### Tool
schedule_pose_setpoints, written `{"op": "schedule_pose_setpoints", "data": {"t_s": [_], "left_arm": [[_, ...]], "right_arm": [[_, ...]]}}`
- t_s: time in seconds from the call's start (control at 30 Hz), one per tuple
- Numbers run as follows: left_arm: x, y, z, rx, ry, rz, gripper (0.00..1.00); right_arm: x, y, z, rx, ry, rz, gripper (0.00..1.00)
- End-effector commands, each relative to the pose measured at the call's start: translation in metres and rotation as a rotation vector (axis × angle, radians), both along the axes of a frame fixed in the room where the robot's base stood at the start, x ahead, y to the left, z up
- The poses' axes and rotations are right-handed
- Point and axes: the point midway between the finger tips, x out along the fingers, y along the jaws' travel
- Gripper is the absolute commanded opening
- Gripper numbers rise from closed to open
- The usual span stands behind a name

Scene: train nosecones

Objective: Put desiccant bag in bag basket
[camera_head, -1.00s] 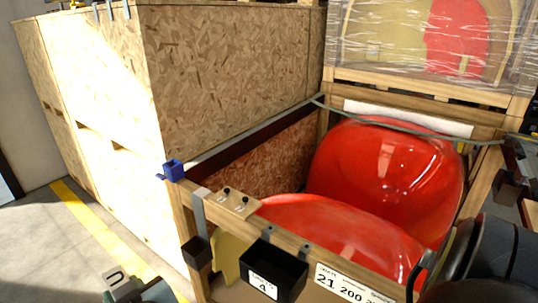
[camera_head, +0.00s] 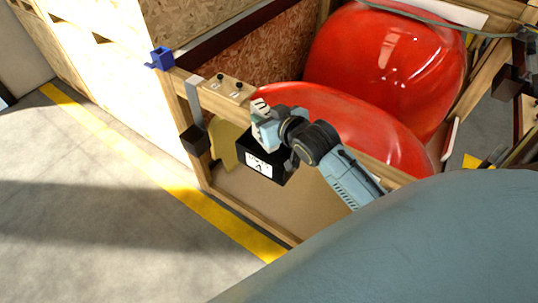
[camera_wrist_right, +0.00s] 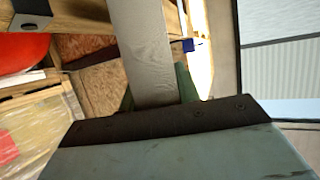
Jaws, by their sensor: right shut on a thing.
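My right gripper (camera_head: 258,126) is in front of the wooden crate rail, just above the black bag basket (camera_head: 268,166). It hides part of the basket's rim and opening. The basket has a white label and hangs on the crate's front. In the right wrist view the greenish fingers (camera_wrist_right: 155,95) are shut on a pale grey, flat, slightly creased piece, which appears to be the desiccant bag (camera_wrist_right: 150,45). It runs up and out of the frame. In the head view, a small white patch with dark marks shows at the gripper; I cannot tell whether it is the bag. My left gripper is not in view.
Red nosecones (camera_head: 388,65) stand in the wooden crate behind the basket. The floor left of the yellow line (camera_head: 130,158) is clear.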

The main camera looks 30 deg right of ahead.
Motion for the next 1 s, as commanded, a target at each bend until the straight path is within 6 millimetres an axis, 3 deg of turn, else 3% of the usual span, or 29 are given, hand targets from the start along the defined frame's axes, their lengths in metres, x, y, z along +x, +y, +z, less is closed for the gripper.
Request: {"op": "schedule_pose_setpoints", "data": {"t_s": [0.1, 0.3, 0.57, 0.73, 1.0], "left_arm": [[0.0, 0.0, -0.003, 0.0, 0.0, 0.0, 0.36], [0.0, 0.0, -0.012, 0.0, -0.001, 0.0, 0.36], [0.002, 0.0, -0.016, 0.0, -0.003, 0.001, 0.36], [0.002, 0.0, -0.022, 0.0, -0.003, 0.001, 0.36], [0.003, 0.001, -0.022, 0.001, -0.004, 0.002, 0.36]], "right_arm": [[0.0, -0.009, -0.011, 0.001, 0.003, -0.005, 0.05], [0.0, -0.009, -0.049, 0.001, 0.003, -0.005, 0.05], [0.0, -0.009, -0.071, 0.001, 0.002, -0.005, 0.05], [0.0, -0.009, -0.096, 0.001, 0.004, -0.005, 0.05], [0.0, -0.008, -0.099, 0.001, 0.0, -0.004, 0.05]]}}
